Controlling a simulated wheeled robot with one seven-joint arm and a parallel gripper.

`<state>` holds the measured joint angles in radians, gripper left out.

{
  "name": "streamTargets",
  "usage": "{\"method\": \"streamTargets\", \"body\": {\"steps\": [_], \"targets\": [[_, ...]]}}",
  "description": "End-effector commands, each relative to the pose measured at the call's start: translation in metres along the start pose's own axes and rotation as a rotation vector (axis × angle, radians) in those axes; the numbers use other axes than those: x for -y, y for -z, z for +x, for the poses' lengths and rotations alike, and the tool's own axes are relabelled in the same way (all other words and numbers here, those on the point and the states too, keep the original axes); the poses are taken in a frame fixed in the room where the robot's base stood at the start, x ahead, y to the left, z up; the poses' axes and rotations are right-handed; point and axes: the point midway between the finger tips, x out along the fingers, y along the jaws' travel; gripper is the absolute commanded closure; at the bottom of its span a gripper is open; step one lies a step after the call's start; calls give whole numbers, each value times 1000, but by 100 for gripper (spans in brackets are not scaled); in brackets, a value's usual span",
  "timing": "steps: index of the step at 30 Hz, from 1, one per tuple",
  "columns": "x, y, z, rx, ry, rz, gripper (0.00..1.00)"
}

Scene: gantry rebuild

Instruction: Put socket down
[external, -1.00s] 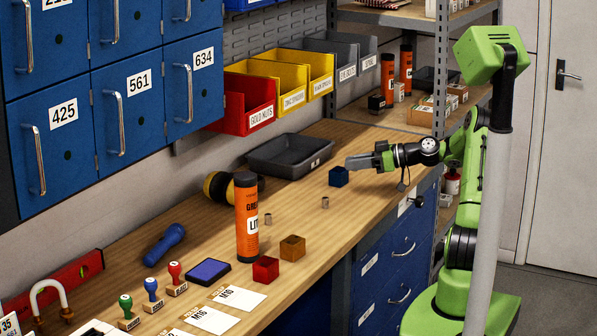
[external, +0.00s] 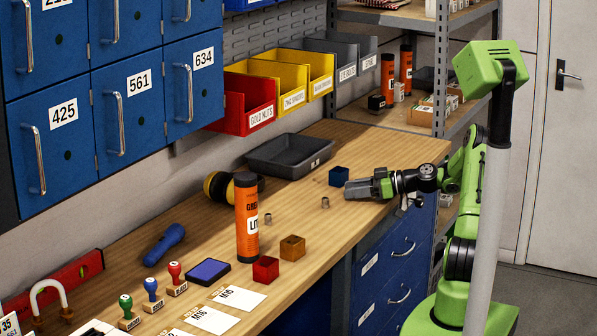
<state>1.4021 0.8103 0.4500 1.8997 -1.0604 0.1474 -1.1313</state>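My gripper (external: 352,189) is low over the right part of the wooden workbench (external: 300,262), pointing left. Its fingers are seen side-on, so I cannot tell whether they are open or shut, or whether a socket is between them. A small metal socket (external: 325,202) stands upright on the bench, a little left of the fingertips and apart from them. A second small socket (external: 268,218) stands farther left, beside the orange grease tube (external: 246,222). A blue open box (external: 339,177) sits just behind the fingertips.
A red box (external: 265,269) and a brown box (external: 292,247) stand near the front edge. A dark grey tray (external: 262,163) lies at the back.

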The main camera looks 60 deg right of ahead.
Motion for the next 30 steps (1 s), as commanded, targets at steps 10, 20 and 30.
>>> {"method": "streamTargets", "body": {"steps": [10, 20, 30], "targets": [[0, 3, -1, -1, 0, 4, 55], [-7, 0, -94, 1, -7, 2, 55], [-5, 0, -155, 2, 0, 0, 55]]}}
